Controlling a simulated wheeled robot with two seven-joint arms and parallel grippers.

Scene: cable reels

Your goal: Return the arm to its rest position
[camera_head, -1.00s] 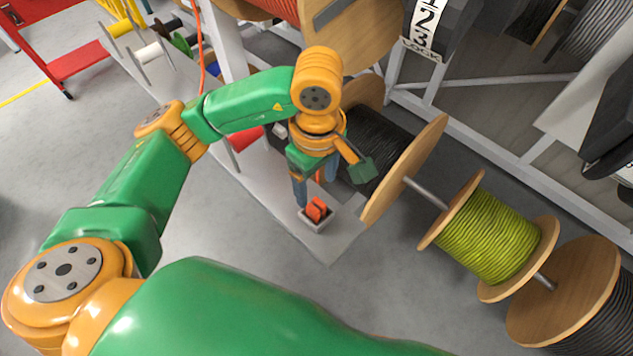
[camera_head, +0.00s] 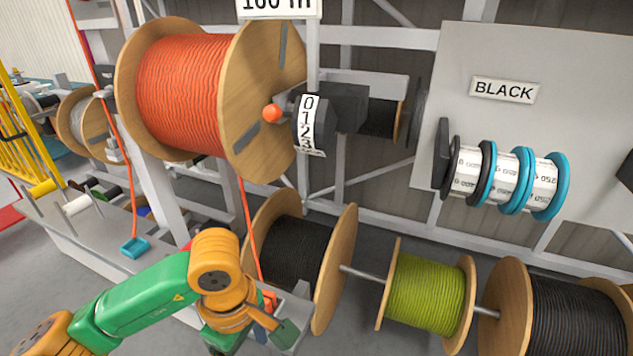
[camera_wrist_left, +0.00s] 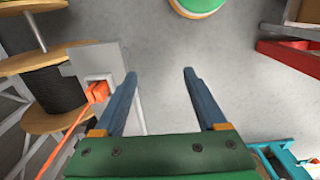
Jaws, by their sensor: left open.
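My left arm (camera_head: 150,300) comes in from the lower left in the head view. Its gripper shows in the left wrist view (camera_wrist_left: 158,76) with two blue-grey fingers apart and nothing between them. In the head view the fingers are mostly hidden at the bottom edge. An orange block (camera_wrist_left: 97,92) sits in a small light holder on a grey plate (camera_wrist_left: 88,62), beside the left finger in the wrist view and apart from the gap. My right gripper is not in view.
An orange cable reel (camera_head: 180,95) stands behind the arm, with an orange cable (camera_head: 249,225) hanging from it. Black (camera_head: 290,250) and yellow-green (camera_head: 425,290) reels sit on a rod to the right. A counter (camera_head: 309,125) is above. Grey floor (camera_wrist_left: 225,85) is open below the gripper.

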